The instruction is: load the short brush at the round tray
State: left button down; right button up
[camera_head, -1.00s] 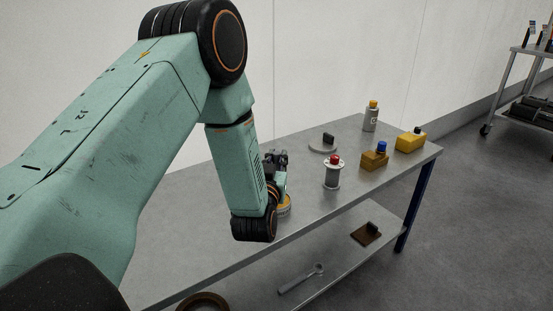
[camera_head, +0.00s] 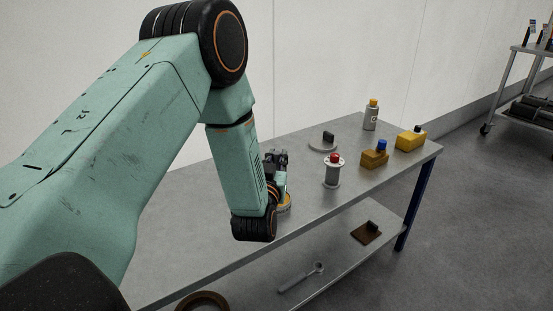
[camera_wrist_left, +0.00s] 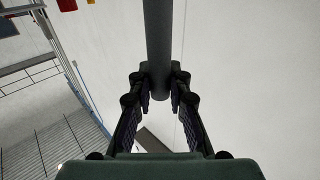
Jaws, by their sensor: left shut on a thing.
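My left gripper (camera_head: 276,158) is over the grey table (camera_head: 185,220), left of the other objects on it. In the left wrist view its two fingers (camera_wrist_left: 159,90) are closed around a dark grey round rod (camera_wrist_left: 159,42). The frames do not show whether this rod is the short brush's handle; the head view does not show it clearly. A brown round dish-like thing (camera_head: 203,300) is partly in view on the lower shelf, at the bottom edge. A pale round disc (camera_head: 323,146) with a black upright piece lies on the tabletop. I cannot tell which is the round tray. My right gripper is not in view.
A cart (camera_head: 530,110) stands far right.

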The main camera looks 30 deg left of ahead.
pick_arm(q)
notch_tip(320, 180, up, 7)
jog(key=p, duration=0.6)
dwell(0.4)
dwell(0.6)
